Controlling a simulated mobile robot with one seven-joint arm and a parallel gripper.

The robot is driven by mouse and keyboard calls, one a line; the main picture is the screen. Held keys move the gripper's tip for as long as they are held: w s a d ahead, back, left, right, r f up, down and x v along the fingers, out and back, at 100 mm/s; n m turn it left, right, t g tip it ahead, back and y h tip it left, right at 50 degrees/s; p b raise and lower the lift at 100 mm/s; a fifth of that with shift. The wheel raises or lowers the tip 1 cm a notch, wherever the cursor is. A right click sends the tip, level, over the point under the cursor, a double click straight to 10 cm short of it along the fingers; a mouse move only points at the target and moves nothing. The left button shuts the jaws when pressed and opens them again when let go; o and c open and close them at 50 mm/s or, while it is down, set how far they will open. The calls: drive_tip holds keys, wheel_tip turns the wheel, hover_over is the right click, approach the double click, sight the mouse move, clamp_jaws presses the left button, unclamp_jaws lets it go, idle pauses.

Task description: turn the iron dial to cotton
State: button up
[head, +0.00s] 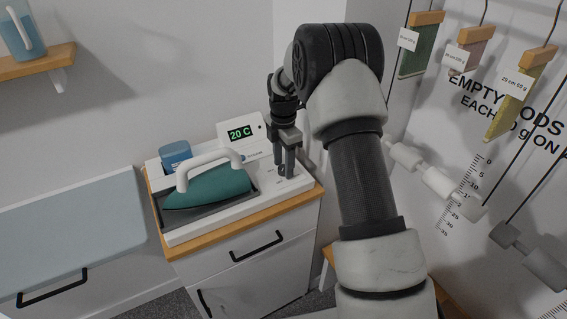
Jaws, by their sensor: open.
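The iron (207,189) has a teal body and a white handle, and rests on a dark pad in a white station (215,220) on top of a cabinet. A display (241,134) at the back of the station reads 20 C in green. My gripper (286,174) points down over the right end of the station, to the right of the iron, with its fingers apart. The dial cannot be made out; small marks show on the white surface around the fingertips. Whether the fingers touch anything there cannot be told.
A blue container (175,154) stands behind the iron. The white cabinet (250,266) has a wooden top and black handles. A grey-blue surface (65,233) lies to the left. Hanging labelled samples (419,45) and white rods are on the right wall.

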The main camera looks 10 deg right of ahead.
drive_tip(key=c, duration=1.1)
drive_tip(key=shift+o, duration=0.2)
